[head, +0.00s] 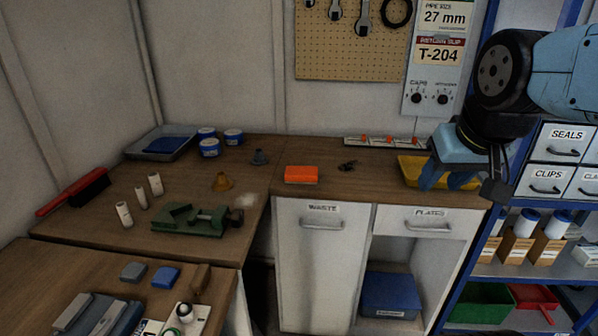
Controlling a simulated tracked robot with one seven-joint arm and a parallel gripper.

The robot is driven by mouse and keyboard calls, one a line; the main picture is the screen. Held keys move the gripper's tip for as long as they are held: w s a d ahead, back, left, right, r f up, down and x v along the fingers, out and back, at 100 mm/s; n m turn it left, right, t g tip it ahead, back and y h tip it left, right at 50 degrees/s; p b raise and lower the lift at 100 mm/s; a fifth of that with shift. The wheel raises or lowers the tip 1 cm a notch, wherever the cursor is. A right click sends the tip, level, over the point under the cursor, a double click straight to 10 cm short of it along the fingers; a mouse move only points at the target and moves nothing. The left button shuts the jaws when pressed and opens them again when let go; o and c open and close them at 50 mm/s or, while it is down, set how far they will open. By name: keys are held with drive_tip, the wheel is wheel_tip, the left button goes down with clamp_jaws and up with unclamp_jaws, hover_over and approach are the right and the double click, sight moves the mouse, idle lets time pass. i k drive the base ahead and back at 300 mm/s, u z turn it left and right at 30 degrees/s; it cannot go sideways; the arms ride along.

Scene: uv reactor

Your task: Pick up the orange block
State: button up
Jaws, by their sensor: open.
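The fingers hide part of the yellow tray.
A strip with orange knobs (380,141) runs along the wall. Counter around the block is clear.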

sight(293, 174)
drive_tip(key=z, duration=0.4)
drive_tip(key=i, duration=1)
drive_tip(key=u, duration=0.4)
